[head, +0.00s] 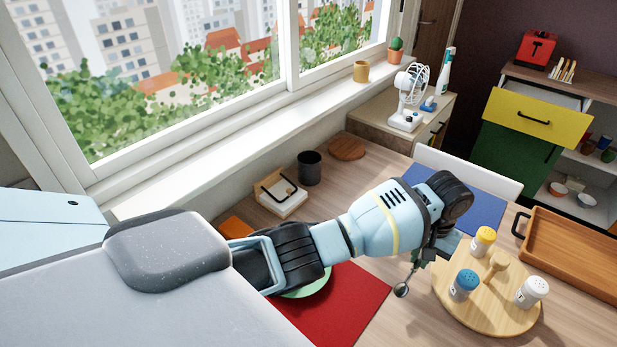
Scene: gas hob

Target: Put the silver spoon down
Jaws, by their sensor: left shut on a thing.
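The silver spoon (402,290) hangs bowl-down below my left gripper (421,261). The gripper is shut on its upper part, and the fingers partly hide the handle. The spoon is just left of the round wooden board, over the table (378,272); I cannot tell whether its bowl touches the table. My right gripper is not in view.
A red mat (352,308) with a green plate lies left, a blue mat (472,203) behind, a wooden tray (570,250) right.

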